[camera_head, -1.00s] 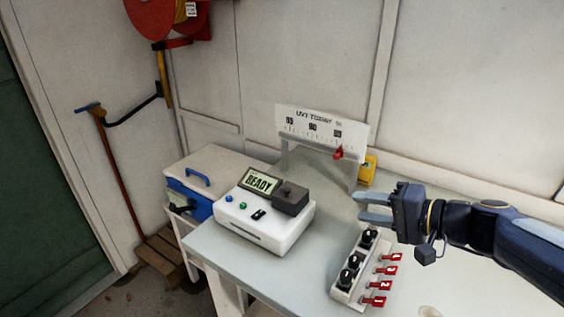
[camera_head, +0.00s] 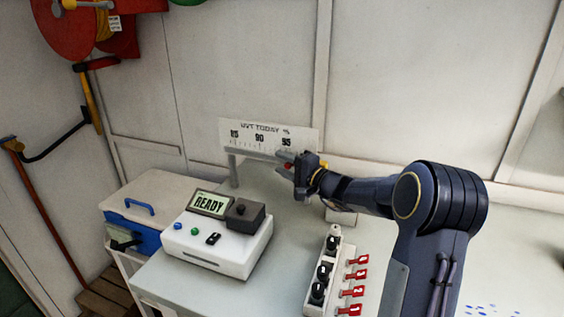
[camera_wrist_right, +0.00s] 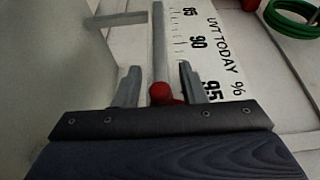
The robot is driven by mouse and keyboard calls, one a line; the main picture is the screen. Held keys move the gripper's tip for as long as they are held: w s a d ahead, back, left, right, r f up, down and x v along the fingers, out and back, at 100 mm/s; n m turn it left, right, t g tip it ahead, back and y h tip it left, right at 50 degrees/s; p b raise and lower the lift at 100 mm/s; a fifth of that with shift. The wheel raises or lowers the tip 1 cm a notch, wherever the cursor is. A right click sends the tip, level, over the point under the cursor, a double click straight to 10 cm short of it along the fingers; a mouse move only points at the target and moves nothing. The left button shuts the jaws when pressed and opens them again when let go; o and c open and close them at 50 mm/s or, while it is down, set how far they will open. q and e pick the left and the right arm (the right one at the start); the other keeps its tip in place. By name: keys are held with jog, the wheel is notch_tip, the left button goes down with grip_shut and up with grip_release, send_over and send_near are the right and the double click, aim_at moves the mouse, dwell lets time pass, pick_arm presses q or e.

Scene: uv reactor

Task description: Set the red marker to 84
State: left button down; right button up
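The white scale board (camera_head: 268,127) reads "UVT TODAY %" with 85, 90 and 95. It also shows in the right wrist view (camera_wrist_right: 222,72). A grey rail (camera_wrist_right: 160,45) runs along its lower edge. The red marker (camera_head: 288,165) sits on the rail towards the 95 end. In the right wrist view the red marker (camera_wrist_right: 163,94) is between the two fingers. My right gripper (camera_head: 284,167) is at the marker, open, one finger on each side. Whether either finger touches it I cannot tell. My left gripper is not in view.
A white device with a READY display (camera_head: 209,204) stands on the bench, left of the scale. A block with black knobs and red numbered tags (camera_head: 331,268) is at the front. A red hose reel (camera_head: 70,30) hangs at upper left. Bare bench lies between device and block.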

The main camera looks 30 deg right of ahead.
jog(key=shift+w+a, duration=0.1)
jog(key=shift+w, duration=0.15)
jog(key=shift+c, duration=0.2)
grip_shut()
jog(key=shift+a, duration=0.1)
jog(key=shift+w+a+f+b, duration=0.2)
jog(key=shift+w+b, duration=0.1)
jog(key=shift+b, duration=0.1)
jog(key=w+a+b, duration=0.7)
jog(key=w+a, duration=0.5)
jog(key=w, duration=0.2)
jog(key=shift+r, duration=0.25)
